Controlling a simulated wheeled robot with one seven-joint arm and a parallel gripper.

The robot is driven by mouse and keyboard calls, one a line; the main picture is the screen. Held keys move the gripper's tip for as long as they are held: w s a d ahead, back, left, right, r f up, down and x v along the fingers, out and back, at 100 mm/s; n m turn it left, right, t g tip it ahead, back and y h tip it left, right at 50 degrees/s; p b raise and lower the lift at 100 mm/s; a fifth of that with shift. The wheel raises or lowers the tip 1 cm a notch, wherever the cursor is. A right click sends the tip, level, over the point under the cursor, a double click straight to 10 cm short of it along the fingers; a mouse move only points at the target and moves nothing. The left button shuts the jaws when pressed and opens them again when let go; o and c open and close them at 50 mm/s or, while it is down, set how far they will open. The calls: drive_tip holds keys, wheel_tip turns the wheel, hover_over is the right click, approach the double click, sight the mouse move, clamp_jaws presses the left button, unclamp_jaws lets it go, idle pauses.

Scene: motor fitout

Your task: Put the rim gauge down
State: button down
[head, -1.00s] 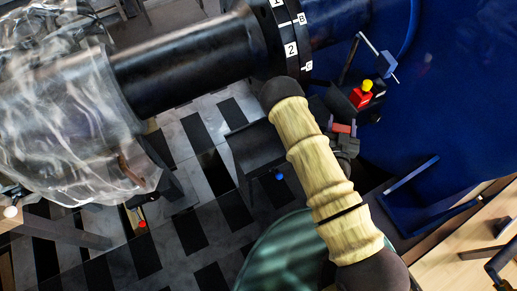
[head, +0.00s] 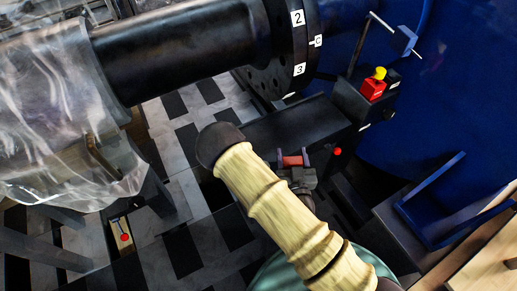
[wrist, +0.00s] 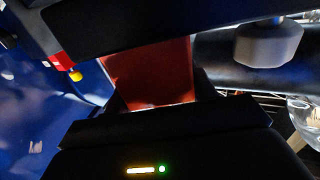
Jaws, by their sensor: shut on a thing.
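A red block (head: 292,161), which I take to be part of the rim gauge, sits between the fingers of my gripper (head: 291,163) in the head view. In the wrist view the red block (wrist: 155,73) fills the space between the dark jaws, and my gripper (wrist: 155,104) is shut on it. The rest of the gauge cannot be made out. In the head view my gripper is over or beside a long black block (head: 300,128) below the shaft flange. I cannot tell whether the held piece touches that block.
A thick black shaft (head: 180,48) ends in a numbered flange (head: 299,50). Right of it stand a black box with a red and yellow button (head: 374,86) and a blue housing (head: 455,100). Clear plastic sheeting (head: 60,120) wraps the left part. A red knob (head: 337,151) is near my gripper.

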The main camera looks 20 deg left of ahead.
drive_tip(key=shift+s+a+f+b, duration=0.55)
drive_tip(key=shift+s+f+b, duration=0.1)
drive_tip(key=shift+s+f, duration=0.15)
drive_tip(key=shift+s+a+y, duration=0.1)
drive_tip(key=shift+s+y, duration=0.15)
drive_tip(key=shift+y, duration=0.15)
drive_tip(key=shift+n, duration=0.3)
drive_tip(key=shift+a, duration=0.1)
drive_tip(key=shift+w+a+f+b, duration=0.3)
drive_tip(key=shift+w+b, duration=0.25)
drive_tip(key=shift+b, duration=0.65)
drive_tip(key=shift+w+a+b, duration=0.15)
drive_tip(key=shift+w+b, duration=0.35)
drive_tip(key=shift+b, duration=0.35)
drive_tip(key=x, duration=1.6)
drive_tip(key=shift+b, duration=0.4)
